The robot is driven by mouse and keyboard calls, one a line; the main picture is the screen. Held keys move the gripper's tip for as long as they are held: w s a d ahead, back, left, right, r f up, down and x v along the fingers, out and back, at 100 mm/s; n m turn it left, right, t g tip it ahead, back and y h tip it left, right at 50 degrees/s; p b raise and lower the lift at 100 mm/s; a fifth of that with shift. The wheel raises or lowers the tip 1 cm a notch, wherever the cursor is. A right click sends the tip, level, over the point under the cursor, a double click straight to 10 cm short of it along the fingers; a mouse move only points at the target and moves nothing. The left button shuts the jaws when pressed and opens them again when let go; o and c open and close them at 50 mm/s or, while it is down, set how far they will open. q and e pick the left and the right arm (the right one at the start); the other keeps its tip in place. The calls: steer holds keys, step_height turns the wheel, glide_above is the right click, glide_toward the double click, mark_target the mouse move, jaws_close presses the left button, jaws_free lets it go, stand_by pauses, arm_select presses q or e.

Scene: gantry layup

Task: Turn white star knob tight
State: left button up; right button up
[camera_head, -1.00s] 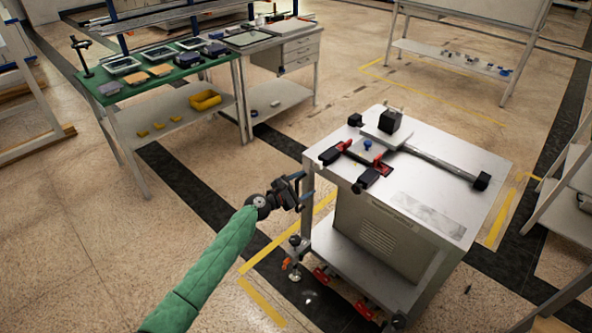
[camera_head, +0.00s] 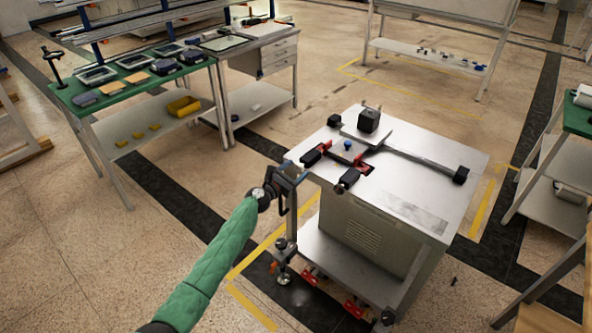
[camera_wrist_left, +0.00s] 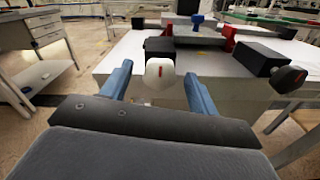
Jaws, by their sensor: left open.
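The white star knob (camera_wrist_left: 160,72), with a red mark on its face, sits in front of a black block (camera_wrist_left: 162,48) at the cart top's near edge in the left wrist view. My left gripper (camera_wrist_left: 158,88) is open, with one blue finger on either side of the knob and gaps visible between them. Whether the fingertips reach past the knob is hard to tell. In the head view my left gripper (camera_head: 292,172) is at the left corner of the cart top (camera_head: 415,205), and I cannot make out the knob there. My right gripper is not in view.
A black knob (camera_wrist_left: 289,78) on another block lies right of the gripper. A blue knob (camera_wrist_left: 197,20) and red clamp parts (camera_wrist_left: 229,38) stand farther back. A green-topped bench (camera_head: 130,82) is at left. Open floor lies between bench and cart.

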arm_select(q)
steer(key=shift+w+d, duration=0.25)
steer(key=shift+w, duration=0.05)
steer(key=c, duration=1)
steer(key=shift+o, duration=0.2)
